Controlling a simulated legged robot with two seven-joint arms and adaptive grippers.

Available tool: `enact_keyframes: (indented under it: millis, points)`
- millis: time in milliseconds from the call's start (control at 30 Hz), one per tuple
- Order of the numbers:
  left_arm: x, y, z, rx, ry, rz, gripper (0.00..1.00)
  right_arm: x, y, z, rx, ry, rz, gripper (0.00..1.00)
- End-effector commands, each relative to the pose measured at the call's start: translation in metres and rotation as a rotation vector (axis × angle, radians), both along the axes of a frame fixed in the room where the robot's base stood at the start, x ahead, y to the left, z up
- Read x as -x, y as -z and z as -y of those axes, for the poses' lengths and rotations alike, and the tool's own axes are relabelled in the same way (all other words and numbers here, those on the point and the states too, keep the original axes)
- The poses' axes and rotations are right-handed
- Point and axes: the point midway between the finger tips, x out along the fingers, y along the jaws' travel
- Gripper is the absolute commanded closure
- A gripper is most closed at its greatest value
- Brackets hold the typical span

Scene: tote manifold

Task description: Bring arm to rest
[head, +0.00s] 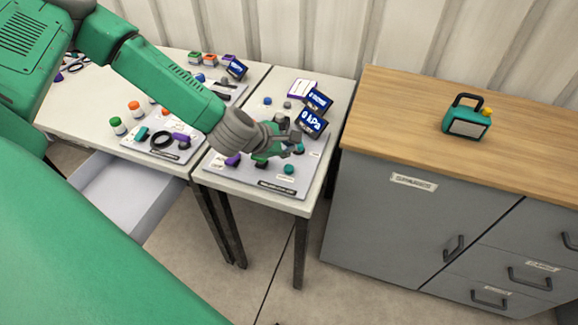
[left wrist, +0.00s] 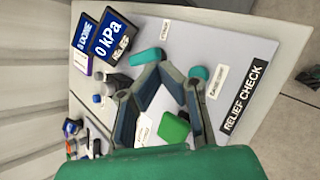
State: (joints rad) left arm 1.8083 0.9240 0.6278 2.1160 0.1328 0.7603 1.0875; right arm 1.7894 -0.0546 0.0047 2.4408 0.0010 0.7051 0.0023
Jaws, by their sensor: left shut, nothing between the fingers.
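My left arm (head: 165,82) is green with a grey wrist and reaches in from the upper left. My left gripper (head: 292,142) is shut and empty over the grey relief check board (head: 262,184) on the right-hand white table. My right gripper is not in view.
Two small displays (head: 312,122) stand at the board's back right, one reading 0 kPa. A grey cabinet (head: 400,225) with a wooden top carries a teal device (head: 466,120). The left table (head: 90,105) holds several small parts above an open drawer (head: 125,195).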

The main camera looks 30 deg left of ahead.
Motion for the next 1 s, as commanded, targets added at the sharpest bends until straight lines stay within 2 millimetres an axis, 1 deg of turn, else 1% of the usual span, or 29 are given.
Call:
enact_keyframes:
  millis: [367, 467, 567, 600, 667, 700, 733, 767, 800, 900, 1000]
  points:
    - [0.001, 0.0, 0.001, -0.003, 0.005, -0.001, 1.0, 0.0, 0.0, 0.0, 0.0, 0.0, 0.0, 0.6]
    - [0.011, 0.009, 0.012, -0.039, 0.069, -0.019, 1.0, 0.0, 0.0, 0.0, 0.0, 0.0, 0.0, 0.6]
    - [0.041, 0.03, 0.039, -0.141, 0.246, -0.064, 1.0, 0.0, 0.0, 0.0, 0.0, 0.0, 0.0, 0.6]
    - [0.06, 0.042, 0.052, -0.2, 0.352, -0.087, 1.0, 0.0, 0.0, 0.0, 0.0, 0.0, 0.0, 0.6]
    - [0.095, 0.062, 0.069, -0.306, 0.547, -0.126, 1.0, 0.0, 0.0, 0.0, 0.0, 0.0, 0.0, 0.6]
    - [0.122, 0.074, 0.077, -0.379, 0.688, -0.151, 1.0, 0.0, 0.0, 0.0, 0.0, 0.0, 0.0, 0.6]
    - [0.141, 0.082, 0.08, -0.432, 0.791, -0.168, 1.0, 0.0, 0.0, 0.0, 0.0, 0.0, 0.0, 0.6]
    - [0.159, 0.089, 0.082, -0.482, 0.893, -0.184, 1.0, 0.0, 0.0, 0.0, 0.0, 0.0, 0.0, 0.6]
    - [0.183, 0.096, 0.082, -0.544, 1.024, -0.201, 1.0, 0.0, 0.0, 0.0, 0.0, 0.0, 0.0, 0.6]
    - [0.232, 0.108, 0.074, -0.673, 1.318, -0.236, 1.0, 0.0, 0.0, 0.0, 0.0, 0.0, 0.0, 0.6]
    - [0.271, 0.113, 0.059, -0.768, 1.572, -0.261, 1.0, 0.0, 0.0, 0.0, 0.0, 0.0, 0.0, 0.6]
